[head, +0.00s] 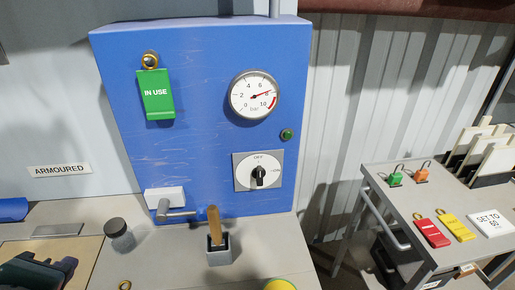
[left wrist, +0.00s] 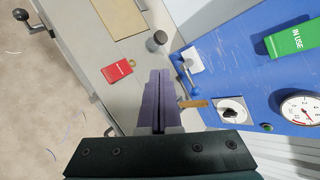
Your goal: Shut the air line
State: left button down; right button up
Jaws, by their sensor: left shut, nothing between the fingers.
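A blue cabinet (head: 205,160) stands on the bench. At its foot a grey lever (head: 177,213) comes from a white block (head: 165,196) and points sideways to the right, along the cabinet. The lever also shows in the left wrist view (left wrist: 187,78). The pressure gauge (head: 254,95) has its needle near 8 bar. My left gripper (left wrist: 157,88) shows in the left wrist view, its purple fingers shut and empty. In that view they lie between a red tag and the lever, apart from the lever. My right gripper is not in view.
A wooden handle (head: 214,223) stands in a grey holder (head: 219,250) right of the lever. A dark-capped jar (head: 120,235) is to the left. The green IN USE tag (head: 157,93) hangs above. The red tag (left wrist: 117,71) lies on the bench.

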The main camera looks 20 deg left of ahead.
pick_arm(q)
jog(key=w+d+f+m+t+b, duration=0.1)
jog(key=d+f+m+t+b, duration=0.1)
jog(key=f+m+b, duration=0.4)
jog(key=w+d+f+m+t+b, duration=0.1)
jog(key=d+f+m+t+b, duration=0.1)
jog(key=f+m+t+b, duration=0.2)
jog(key=w+d+f+m+t+y+b, duration=0.1)
jog(key=d+f+m+t+b, duration=0.1)
jog(key=f+m+b, duration=0.8)
jog(key=shift+w+d+f+t+b, duration=0.2)
jog(key=shift+f+b, duration=0.65)
jog(key=shift+b, duration=0.9)
jog(key=shift+w+a+f+t+b, duration=0.1)
jog(key=shift+f+t+b, duration=0.25)
jog(key=shift+f+b, duration=1)
jog(key=shift+w+d+f+t+b, duration=0.1)
jog(key=shift+f+t+b, duration=0.25)
jog(key=shift+b, duration=1.8)
jog(key=shift+d+f+m+b, duration=0.25)
jog(key=shift+d+m+b, duration=0.1)
jog(key=shift+m, duration=0.35)
jog(key=shift+r+t, duration=0.1)
jog(key=shift+t, duration=0.2)
jog(key=shift+w+a, duration=0.1)
